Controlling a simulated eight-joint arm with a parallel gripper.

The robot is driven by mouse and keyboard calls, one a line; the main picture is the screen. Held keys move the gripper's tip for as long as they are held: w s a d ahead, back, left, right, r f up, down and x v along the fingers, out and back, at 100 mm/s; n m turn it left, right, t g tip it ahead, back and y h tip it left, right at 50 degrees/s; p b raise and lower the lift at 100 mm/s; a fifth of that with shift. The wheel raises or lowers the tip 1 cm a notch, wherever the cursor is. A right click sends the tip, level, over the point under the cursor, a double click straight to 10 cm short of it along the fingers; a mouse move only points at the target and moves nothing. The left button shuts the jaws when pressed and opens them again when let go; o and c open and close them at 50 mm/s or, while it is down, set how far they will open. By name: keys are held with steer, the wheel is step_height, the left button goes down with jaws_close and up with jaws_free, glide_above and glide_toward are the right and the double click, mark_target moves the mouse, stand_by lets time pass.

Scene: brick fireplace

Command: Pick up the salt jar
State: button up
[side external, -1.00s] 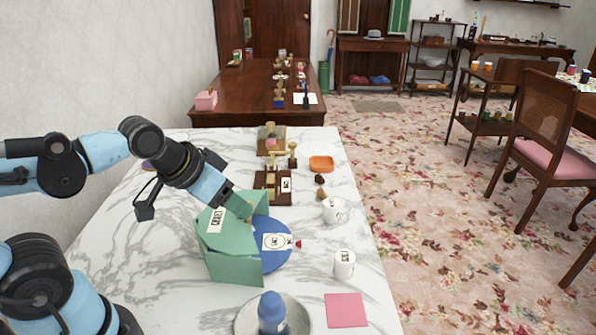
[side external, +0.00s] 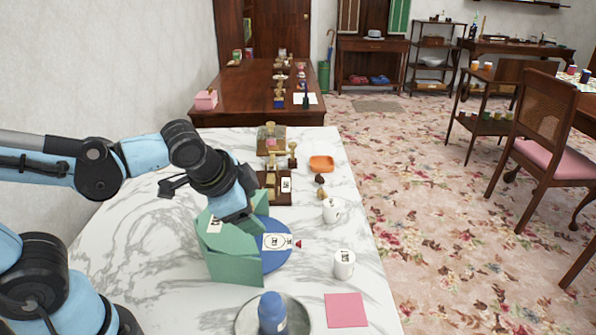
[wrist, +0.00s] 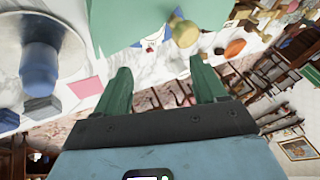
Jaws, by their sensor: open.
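A white cylindrical jar (side external: 344,263) with dark lettering stands upright on the marble table's right side in the side view. A white mug (side external: 333,210) with a label stands behind it. The lettering is too small to read, so I cannot tell for sure which is the salt jar. My gripper (side external: 243,218) is low at the open top of a green box (side external: 238,268), left of both and touching neither. Its fingertips are partly hidden there. In the wrist view my gripper (wrist: 162,75) is open, its two green fingers wide apart with nothing between them.
A blue disc (side external: 276,256) with a white label lies right of the box. A blue bottle (side external: 271,312) on a round plate and a pink square (side external: 346,310) are in front. An orange dish (side external: 321,163) and wooden stands (side external: 271,188) are behind. Bare marble lies left.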

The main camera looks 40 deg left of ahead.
steer(key=w+d+f+m+y, duration=0.2)
steer(key=d+m, duration=0.2)
steer(key=m, duration=0.3)
steer(key=m+t+y, duration=0.3)
steer(key=m+t, duration=0.3)
steer(key=m, duration=1.1)
glide_toward(344, 260)
steer(key=shift+h, duration=0.3)
steer(key=x, duration=1.1)
steer(key=shift+a+r, duration=0.1)
steer(key=shift+a, duration=0.1)
steer(key=shift+c, duration=0.5)
steer(key=c, duration=1)
